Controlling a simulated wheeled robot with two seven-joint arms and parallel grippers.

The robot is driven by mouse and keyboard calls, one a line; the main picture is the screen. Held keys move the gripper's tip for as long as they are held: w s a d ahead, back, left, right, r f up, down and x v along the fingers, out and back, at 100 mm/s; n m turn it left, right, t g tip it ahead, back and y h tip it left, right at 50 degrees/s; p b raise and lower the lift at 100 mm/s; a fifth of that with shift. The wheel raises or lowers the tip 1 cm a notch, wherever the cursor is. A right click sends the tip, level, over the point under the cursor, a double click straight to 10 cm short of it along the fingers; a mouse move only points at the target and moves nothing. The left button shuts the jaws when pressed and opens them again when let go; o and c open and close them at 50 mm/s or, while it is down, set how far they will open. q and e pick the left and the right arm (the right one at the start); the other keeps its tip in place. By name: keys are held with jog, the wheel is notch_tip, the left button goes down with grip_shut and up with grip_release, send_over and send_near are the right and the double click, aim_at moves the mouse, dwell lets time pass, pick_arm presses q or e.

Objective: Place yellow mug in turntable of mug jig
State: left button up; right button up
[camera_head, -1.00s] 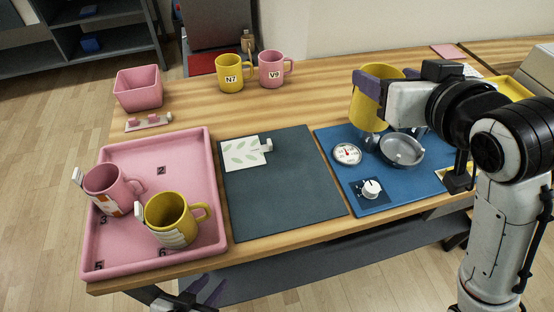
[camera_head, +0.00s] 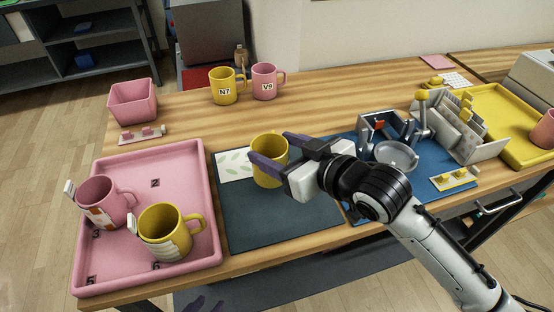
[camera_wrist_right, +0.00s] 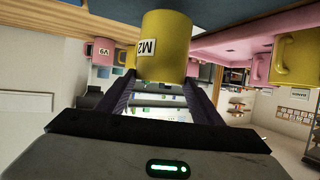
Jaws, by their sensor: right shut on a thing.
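A yellow mug (camera_head: 266,172) is held over the dark mat (camera_head: 290,215) by my right gripper (camera_head: 270,148), whose purple fingers are shut on it. I cannot tell whether its base touches the mat. In the right wrist view the mug (camera_wrist_right: 165,50) sits between the fingertips and bears a white label. The mug jig is on the blue board (camera_head: 415,182) at right, with a round grey turntable dish (camera_head: 397,157) that looks empty. My arm hides the board's left part.
The pink tray (camera_head: 190,160) at left holds a pink mug (camera_head: 100,200) and another yellow mug (camera_head: 165,228). Yellow mug N7 (camera_head: 223,88) and pink mug V9 (camera_head: 265,80) stand at the back. A yellow tray (camera_head: 510,110) is at right. Wood behind the dark mat is clear.

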aim_at(282, 162)
jog(key=shift+f, duration=1.3)
jog(key=shift+f, duration=0.2)
jog(key=o, duration=1.7)
jog(key=shift+f, duration=0.1)
